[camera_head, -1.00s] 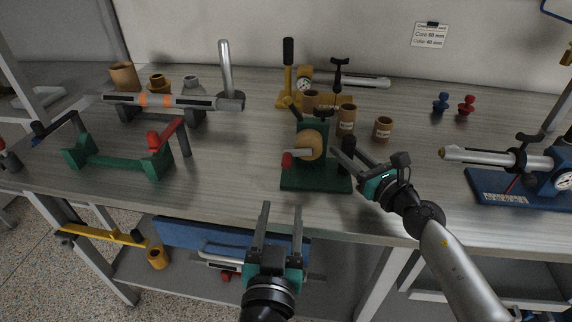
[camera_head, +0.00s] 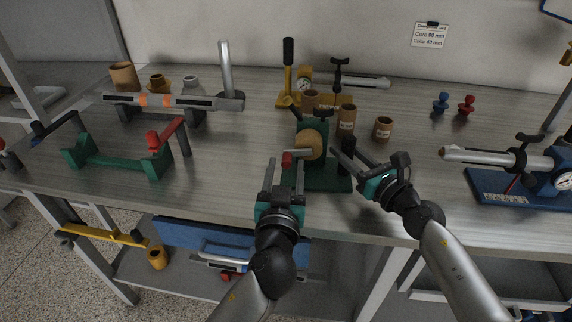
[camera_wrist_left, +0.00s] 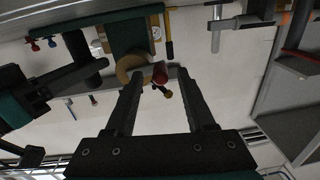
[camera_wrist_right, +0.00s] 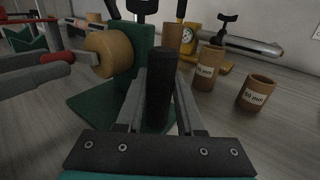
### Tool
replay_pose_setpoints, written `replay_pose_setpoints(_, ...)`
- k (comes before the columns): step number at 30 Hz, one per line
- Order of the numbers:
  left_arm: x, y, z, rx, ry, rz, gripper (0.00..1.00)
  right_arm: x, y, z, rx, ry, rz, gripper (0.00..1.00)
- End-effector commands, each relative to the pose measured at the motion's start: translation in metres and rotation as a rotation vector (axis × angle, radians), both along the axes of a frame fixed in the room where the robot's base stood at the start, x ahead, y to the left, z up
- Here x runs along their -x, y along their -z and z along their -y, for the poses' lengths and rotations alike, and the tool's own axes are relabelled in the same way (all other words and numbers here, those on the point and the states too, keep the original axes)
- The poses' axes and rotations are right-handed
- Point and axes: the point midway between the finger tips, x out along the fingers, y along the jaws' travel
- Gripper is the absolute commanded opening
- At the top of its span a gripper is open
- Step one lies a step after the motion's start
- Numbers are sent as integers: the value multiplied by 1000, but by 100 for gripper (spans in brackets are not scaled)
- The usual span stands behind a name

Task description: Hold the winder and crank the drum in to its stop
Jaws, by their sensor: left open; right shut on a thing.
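The winder is a green stand (camera_head: 318,180) on the bench with a tan drum (camera_head: 310,143) and a crank with a red knob (camera_head: 287,160). The drum (camera_wrist_right: 108,53) and red knob (camera_wrist_right: 56,57) also show in the right wrist view. My left gripper (camera_head: 284,168) is open at the crank. In the left wrist view its fingertips lie either side of the red knob (camera_wrist_left: 160,73), but I cannot tell how deep the knob sits between them. My right gripper (camera_head: 343,153) is shut on the winder's black post (camera_wrist_right: 160,88), right of the drum.
Brown cores (camera_head: 382,128) stand behind and right of the winder. A blue-based gauge device (camera_head: 505,190) is at the right. A green cradle with a red handle (camera_head: 118,165) is at the left. The bench's front edge (camera_head: 210,207) passes under my left arm.

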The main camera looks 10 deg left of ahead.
Motion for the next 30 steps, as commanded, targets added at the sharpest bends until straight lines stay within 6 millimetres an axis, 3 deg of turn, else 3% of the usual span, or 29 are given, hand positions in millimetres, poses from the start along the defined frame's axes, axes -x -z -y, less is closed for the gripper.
replay_pose_setpoints(6, -12, 0, -1, -1, -1, 0, 55, 0, 0, 0, 1, 1, -1, 0)
replay_pose_setpoints(15, -13, 0, -1, -1, -1, 0, 53, 0, 0, 0, 1, 1, -1, 0)
replay_pose_setpoints(30, -12, 0, -1, 0, -1, 0, 0, 0, 0, 0, 1, 1, -1, 0)
